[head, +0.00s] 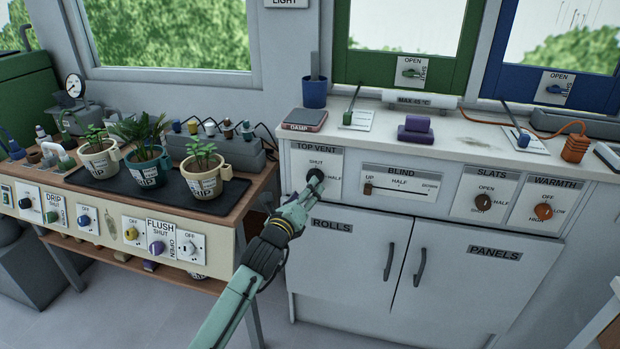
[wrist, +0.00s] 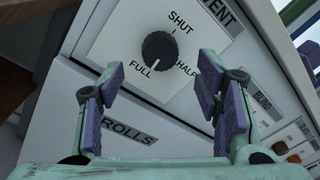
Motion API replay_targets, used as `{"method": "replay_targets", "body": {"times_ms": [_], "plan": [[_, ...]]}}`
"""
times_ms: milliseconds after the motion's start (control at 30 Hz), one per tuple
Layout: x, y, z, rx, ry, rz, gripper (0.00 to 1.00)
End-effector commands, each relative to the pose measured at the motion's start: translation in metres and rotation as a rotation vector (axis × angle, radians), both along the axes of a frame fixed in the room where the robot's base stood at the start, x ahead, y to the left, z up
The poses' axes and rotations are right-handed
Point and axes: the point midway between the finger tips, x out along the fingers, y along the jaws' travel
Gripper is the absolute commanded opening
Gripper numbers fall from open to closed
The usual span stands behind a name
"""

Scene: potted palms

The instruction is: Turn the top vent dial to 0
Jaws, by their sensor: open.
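The top vent dial (head: 316,175) is a round black ribbed knob on a white plate labelled TOP VENT, at the left end of the white cabinet front. In the wrist view, the dial (wrist: 160,50) stands between the words SHUT, HALF and FULL; no 0 shows on the plate. In the head view, my gripper (head: 305,194) is close to the dial and partly covers the plate's lower edge.
To the right on the cabinet front are the BLIND slider (head: 368,188), the SLATS dial (head: 483,202) and the WARMTH dial (head: 543,211). Cupboard handles (head: 389,264) stick out below. Potted palms (head: 201,170) stand on a black tray at the left.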

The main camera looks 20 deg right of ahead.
Motion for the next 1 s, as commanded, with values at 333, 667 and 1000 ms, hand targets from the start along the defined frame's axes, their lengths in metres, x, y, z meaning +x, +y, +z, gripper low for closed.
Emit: {"method": "replay_targets", "body": {"times_ms": [333,667,1000], "plan": [[0.039,-0.033,0.002,-0.001,0.0,-0.001,0.58],[0.046,-0.037,0.0,-0.001,0.0,0.001,0.58],[0.045,-0.037,0.0,-0.001,0.0,0.001,0.42]]}}
